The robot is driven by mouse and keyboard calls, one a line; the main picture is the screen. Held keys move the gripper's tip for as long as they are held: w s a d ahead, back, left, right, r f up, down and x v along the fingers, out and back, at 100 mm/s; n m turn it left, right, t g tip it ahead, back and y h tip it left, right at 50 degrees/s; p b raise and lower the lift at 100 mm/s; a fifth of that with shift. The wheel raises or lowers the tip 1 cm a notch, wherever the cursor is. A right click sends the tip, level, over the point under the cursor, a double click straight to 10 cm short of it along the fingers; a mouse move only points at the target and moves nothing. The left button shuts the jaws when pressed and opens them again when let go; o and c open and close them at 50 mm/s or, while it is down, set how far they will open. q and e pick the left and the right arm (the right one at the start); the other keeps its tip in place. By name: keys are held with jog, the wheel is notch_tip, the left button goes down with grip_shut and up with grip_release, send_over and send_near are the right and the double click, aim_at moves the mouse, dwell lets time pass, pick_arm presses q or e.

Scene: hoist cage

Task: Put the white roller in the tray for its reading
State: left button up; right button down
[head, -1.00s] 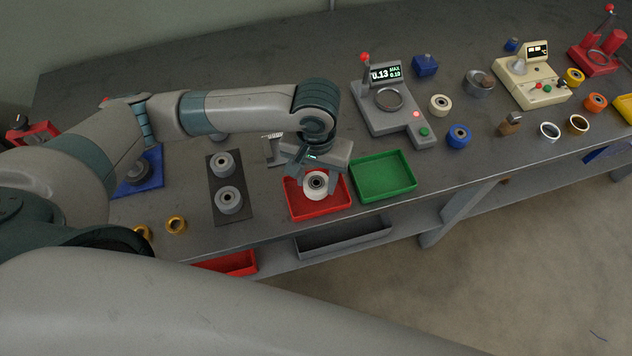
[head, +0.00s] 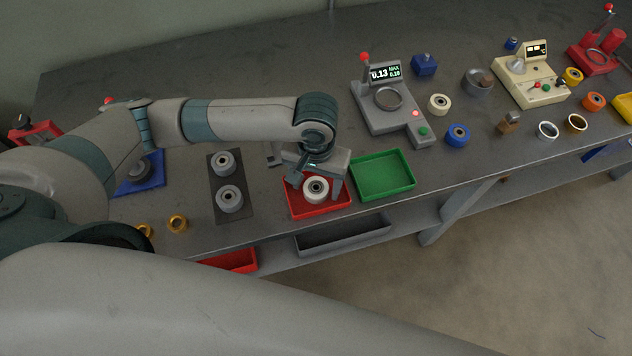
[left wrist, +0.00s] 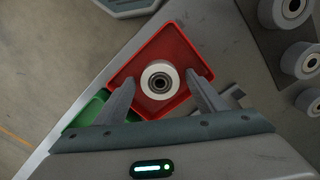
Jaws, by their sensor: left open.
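The white roller (head: 316,189) sits in the red tray (head: 341,204) at the bench's front edge, its dark bore facing up. My left gripper (head: 317,180) is open just above it, one finger on either side. The left wrist view shows the roller (left wrist: 160,80) inside the red tray (left wrist: 150,47), between the spread fingertips (left wrist: 161,82), with gaps to both. The grey gauge (head: 372,108) reads 0.13 with MAX 0.10, and its red lamp is lit. Its round seat is empty. The green tray (head: 412,187) is empty. My right gripper is not in view.
Two grey rollers (head: 229,198) stand on a dark mat (head: 222,217) left of the red tray. A cream roller (head: 439,104) and a blue roller (head: 457,135) stand right of the gauge. A cream device (head: 530,80) and several rings are further right. Bins sit on a lower shelf.

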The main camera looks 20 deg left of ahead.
aim_at(317, 187)
pick_arm(q)
jog(key=shift+r, duration=0.15)
notch_tip(317, 187, up, 12)
jog(key=b, duration=0.2)
dwell(0.4)
dwell(0.6)
